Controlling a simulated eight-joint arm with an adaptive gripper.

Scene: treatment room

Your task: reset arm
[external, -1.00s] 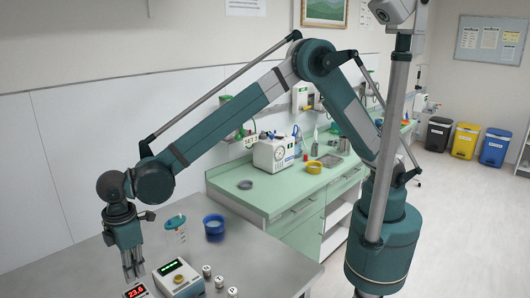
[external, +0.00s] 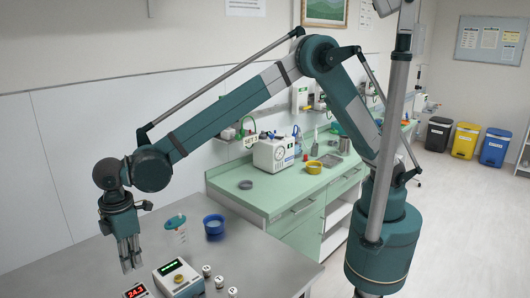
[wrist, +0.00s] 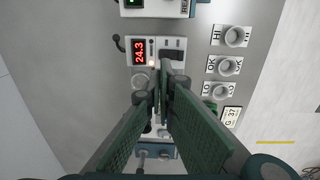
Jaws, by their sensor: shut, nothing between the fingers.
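My gripper (external: 130,266) hangs pointing down above the left end of the grey metal table (external: 262,268). It also shows in the wrist view (wrist: 160,92), with its green ridged fingers together and nothing held between them. Below it is a device with a red display (external: 135,291) reading 24.3. In the wrist view this device (wrist: 139,52) lies just beyond the fingertips, and the fingers hide part of what is under them.
A white device with a green display (external: 180,280) stands right of my gripper. Several small white-topped cylinders (external: 219,282) stand beside it. A teal-capped bottle (external: 176,230) and a blue cup (external: 214,228) stand behind. The table's right part is clear.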

